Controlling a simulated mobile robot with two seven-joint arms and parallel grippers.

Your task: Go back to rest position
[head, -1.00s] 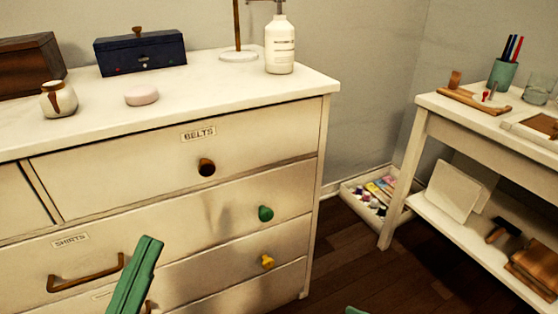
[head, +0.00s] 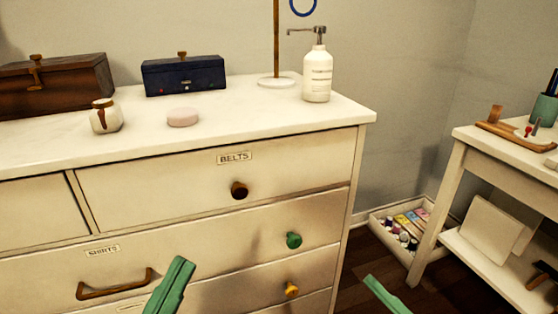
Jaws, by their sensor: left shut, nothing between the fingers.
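My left gripper (head: 172,288) shows as a green finger at the bottom of the head view, in front of the drawer labelled SHIRTS. It is shut and empty, and its lower part is cut off by the frame edge. Another green piece, part of my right gripper (head: 386,296), shows at the bottom right of centre, in front of the floor. Most of it is out of frame, so its jaws cannot be judged. Neither is seen holding anything.
A white dresser (head: 300,150) with closed drawers fills the left and middle. On it are a dark box (head: 184,77), a wooden box (head: 55,88), a small jar (head: 106,118), a pink soap (head: 183,117) and a pump bottle (head: 317,75). A side table (head: 468,142) stands right.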

